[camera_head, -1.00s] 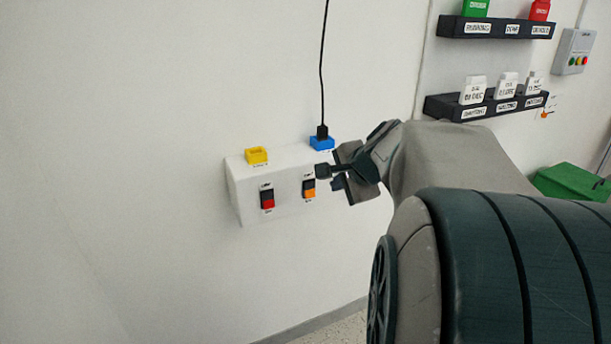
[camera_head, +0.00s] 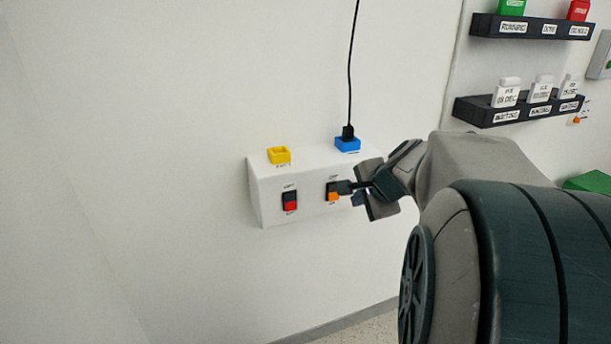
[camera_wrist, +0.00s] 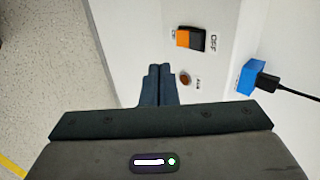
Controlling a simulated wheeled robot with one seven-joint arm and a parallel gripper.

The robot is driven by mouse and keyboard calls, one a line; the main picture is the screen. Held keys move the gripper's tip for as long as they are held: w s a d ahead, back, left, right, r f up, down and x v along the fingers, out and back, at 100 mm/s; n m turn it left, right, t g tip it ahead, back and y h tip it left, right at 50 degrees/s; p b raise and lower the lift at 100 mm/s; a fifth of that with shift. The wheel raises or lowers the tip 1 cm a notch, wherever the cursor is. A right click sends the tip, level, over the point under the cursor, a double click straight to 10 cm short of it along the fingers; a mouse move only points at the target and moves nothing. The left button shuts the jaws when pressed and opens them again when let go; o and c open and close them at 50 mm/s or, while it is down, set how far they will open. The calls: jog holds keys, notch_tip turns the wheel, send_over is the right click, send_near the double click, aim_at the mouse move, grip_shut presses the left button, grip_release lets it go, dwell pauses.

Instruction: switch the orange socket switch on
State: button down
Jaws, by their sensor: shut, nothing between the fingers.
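The orange socket switch (camera_head: 333,196) is on the front face of a white wall box (camera_head: 312,212), with a black upper part and an orange lower part. In the wrist view the switch (camera_wrist: 190,39) shows orange on the left and black on the right, beside an "OFF" label. My gripper (camera_head: 342,187) is shut and empty, its tips at the right edge of the switch in the head view. In the wrist view my fingers (camera_wrist: 158,72) are below and left of the switch, with a gap in the picture. I cannot tell whether they touch the box.
A red switch (camera_head: 290,201) is left of the orange one. A yellow socket (camera_head: 279,155) and a blue socket (camera_head: 348,144) with a black plug (camera_head: 348,132) sit on top. A small reddish round part (camera_wrist: 186,79) is near my fingers. Dark shelves (camera_head: 515,107) hang at right.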

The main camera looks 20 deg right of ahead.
aim_at(334, 192)
jog(key=w+f, duration=0.5)
jog(key=w, duration=0.3)
jog(key=shift+w+a, duration=0.15)
jog(key=shift+f+b, duration=0.15)
jog(key=shift+b, duration=0.15)
